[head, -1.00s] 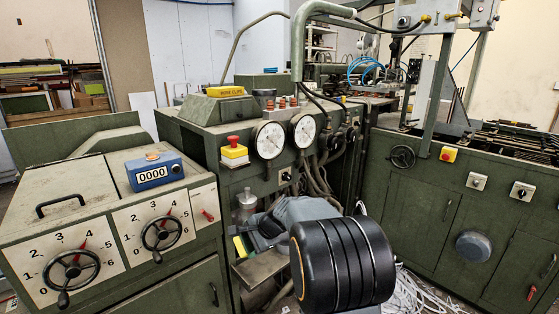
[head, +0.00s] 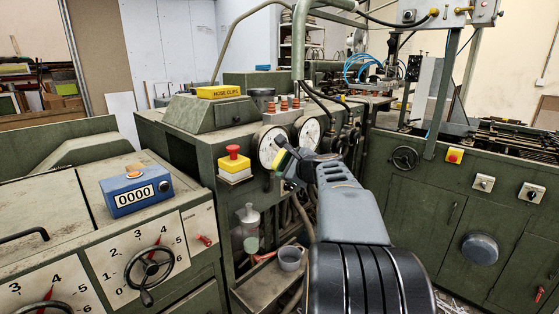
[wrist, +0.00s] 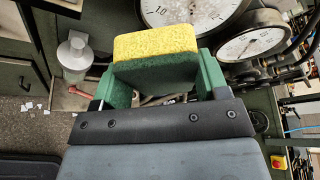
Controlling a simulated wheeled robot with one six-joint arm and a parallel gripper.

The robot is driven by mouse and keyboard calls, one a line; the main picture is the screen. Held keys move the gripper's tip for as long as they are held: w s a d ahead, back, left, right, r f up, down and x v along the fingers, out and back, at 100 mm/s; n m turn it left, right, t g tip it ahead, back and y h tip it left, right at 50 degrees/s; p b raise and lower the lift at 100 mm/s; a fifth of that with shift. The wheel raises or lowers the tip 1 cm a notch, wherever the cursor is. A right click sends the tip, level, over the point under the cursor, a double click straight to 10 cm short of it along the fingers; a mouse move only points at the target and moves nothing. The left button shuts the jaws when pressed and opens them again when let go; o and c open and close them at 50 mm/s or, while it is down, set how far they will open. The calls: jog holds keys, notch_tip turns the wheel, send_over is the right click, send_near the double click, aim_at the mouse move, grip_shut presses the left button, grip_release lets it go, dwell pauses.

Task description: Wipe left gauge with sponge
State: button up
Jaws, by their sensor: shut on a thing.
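My gripper (head: 290,166) is shut on the sponge (wrist: 155,45), which is yellow with a dark green scouring side. The green fingers grip it at both sides in the wrist view. In the head view the sponge (head: 281,160) is in front of the lower part of the left gauge (head: 271,144), partly covered by my gripper. The left gauge is a round white dial, and it also shows at the top of the wrist view (wrist: 190,12), just beyond the sponge. I cannot tell whether they touch. The right gauge (head: 309,130) is beside it.
A yellow box with a red button (head: 234,160) is left of the gauges. Hoses and valves are close on the right. A blue counter (head: 136,192) sits on the left cabinet.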

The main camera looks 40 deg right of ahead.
jog(key=p, duration=0.1)
send_near(265, 156)
jog(key=shift+w+d+f, duration=0.3)
jog(key=shift+w+f, duration=0.1)
jog(key=shift+w, duration=0.2)
jog(key=shift+w+d+f, duration=0.3)
jog(key=shift+w+f, duration=0.15)
jog(key=shift+w, duration=0.15)
jog(key=shift+w+a+f, duration=0.1)
jog(key=shift+w+a, duration=0.1)
jog(key=shift+w, duration=0.7)
jog(key=shift+w+a+p, duration=0.2)
jog(key=shift+w+p, duration=0.25)
jog(key=shift+w, duration=0.5)
